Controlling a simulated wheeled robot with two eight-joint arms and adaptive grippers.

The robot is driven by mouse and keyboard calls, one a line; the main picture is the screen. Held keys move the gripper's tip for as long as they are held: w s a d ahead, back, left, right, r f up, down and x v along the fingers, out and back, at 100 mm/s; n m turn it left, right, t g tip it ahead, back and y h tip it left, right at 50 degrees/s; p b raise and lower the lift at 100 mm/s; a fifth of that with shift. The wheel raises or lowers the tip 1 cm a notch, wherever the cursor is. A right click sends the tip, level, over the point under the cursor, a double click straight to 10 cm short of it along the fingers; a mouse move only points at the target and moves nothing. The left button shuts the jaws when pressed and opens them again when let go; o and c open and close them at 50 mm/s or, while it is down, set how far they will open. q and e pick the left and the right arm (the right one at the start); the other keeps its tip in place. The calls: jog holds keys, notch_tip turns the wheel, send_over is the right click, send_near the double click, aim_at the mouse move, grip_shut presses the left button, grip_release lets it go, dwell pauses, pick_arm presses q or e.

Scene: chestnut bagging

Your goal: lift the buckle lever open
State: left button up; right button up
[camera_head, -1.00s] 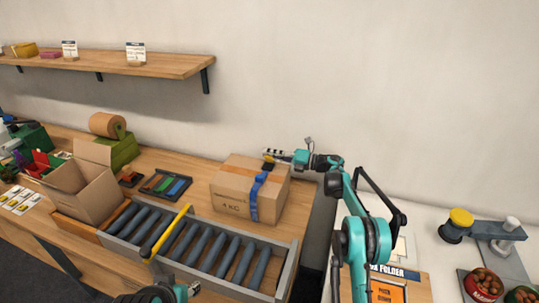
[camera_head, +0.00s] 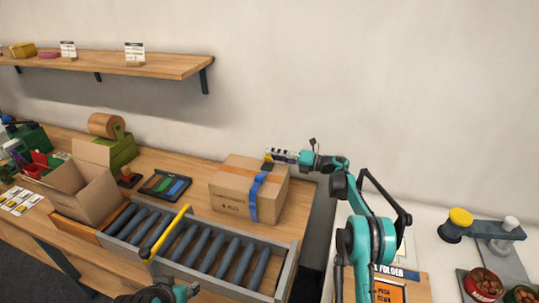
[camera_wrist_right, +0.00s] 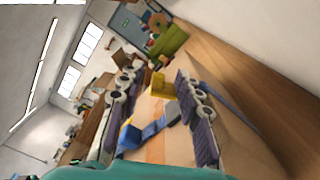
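A closed cardboard box (camera_head: 228,197) stands on the wooden bench with a blue strap (camera_head: 254,197) over its top and front. A buckle with a yellow lever (camera_wrist_right: 160,87) sits on the strap; its grey body (camera_wrist_right: 173,111) shows in the right wrist view. My right gripper (camera_head: 272,156) is at the box's top back edge, beside the buckle. In the right wrist view its two dark ribbed fingers (camera_wrist_right: 157,108) stand apart, with the lever and buckle visible between them. I cannot tell whether either finger touches the lever. My left arm shows at the bottom edge; its fingers are not clear.
A roller conveyor (camera_head: 205,247) with a yellow bar (camera_head: 166,235) lies in front of the box. An open carton (camera_head: 85,187) and a tray of coloured strips (camera_head: 166,186) are to the left. The wall is close behind. A white table with bowls (camera_head: 484,283) is at right.

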jog(key=v, duration=1)
